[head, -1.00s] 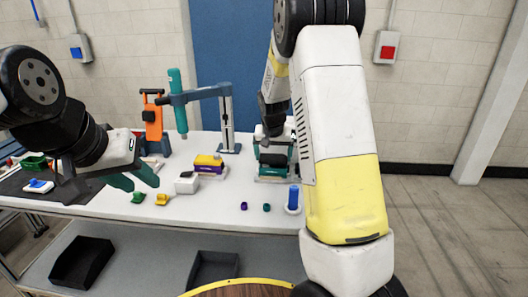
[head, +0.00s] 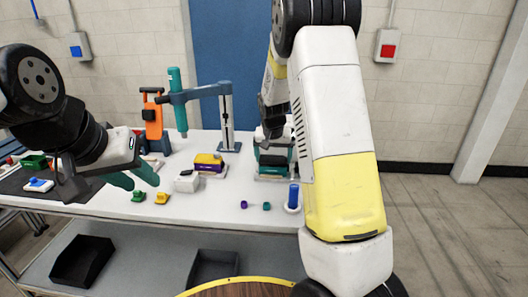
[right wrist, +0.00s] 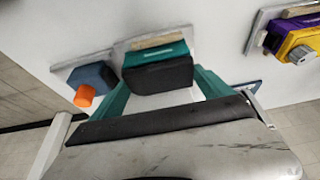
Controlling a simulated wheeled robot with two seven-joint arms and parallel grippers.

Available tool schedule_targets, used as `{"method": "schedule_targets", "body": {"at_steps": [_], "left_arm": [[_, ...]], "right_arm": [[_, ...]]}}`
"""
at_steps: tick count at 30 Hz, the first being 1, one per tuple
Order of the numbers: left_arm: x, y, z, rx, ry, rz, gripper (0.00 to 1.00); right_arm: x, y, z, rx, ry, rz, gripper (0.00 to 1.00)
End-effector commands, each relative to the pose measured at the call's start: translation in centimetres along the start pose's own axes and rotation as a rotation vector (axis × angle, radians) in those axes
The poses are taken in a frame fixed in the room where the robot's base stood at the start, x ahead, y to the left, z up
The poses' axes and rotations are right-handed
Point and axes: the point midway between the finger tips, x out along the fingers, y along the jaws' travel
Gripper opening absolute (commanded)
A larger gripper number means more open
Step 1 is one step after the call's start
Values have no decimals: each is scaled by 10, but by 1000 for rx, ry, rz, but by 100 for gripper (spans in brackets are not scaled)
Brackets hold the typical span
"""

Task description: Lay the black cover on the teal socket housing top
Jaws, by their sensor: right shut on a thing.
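The black cover (right wrist: 158,76) sits between the teal fingertips of my right gripper (right wrist: 162,88), which is shut on it. In the head view the cover (head: 273,160) is at the back right of the table, below my right gripper (head: 275,153). The teal socket housing (right wrist: 155,53) shows just beyond the cover in the right wrist view, on a pale base. In the head view the cover and fingers hide most of the housing. I cannot tell whether the cover touches it. My left gripper (head: 133,180) is open and empty over the table's left part.
A purple and yellow fixture (head: 208,164) and a white block (head: 187,181) stand left of the housing. A blue cylinder (head: 293,196) stands in front of it. A teal-headed stand (head: 226,120) rises behind. Small green and yellow pieces lie near my left gripper.

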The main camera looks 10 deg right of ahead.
Motion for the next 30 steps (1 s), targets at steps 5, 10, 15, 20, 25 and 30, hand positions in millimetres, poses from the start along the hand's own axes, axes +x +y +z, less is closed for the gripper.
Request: {"method": "schedule_targets", "body": {"at_steps": [5, 10, 15, 20, 25, 30], "left_arm": [[0, 0, 0, 0, 0, 0, 36], [0, 0, 0, 0, 0, 0, 36], [0, 0, 0, 0, 0, 0, 36], [0, 0, 0, 0, 0, 0, 36], [0, 0, 0, 0, 0, 0, 36], [0, 0, 0, 0, 0, 0, 36]], "right_arm": [[2, 0, 1, 0, -1, 0, 51], [3, 0, 2, 0, 0, 0, 98], [3, 0, 1, 0, 0, 0, 100], [-2, 0, 1, 0, 2, -1, 100], [-29, -1, 0, -1, 5, -3, 100], [-57, -1, 0, 0, 4, -3, 100]]}}
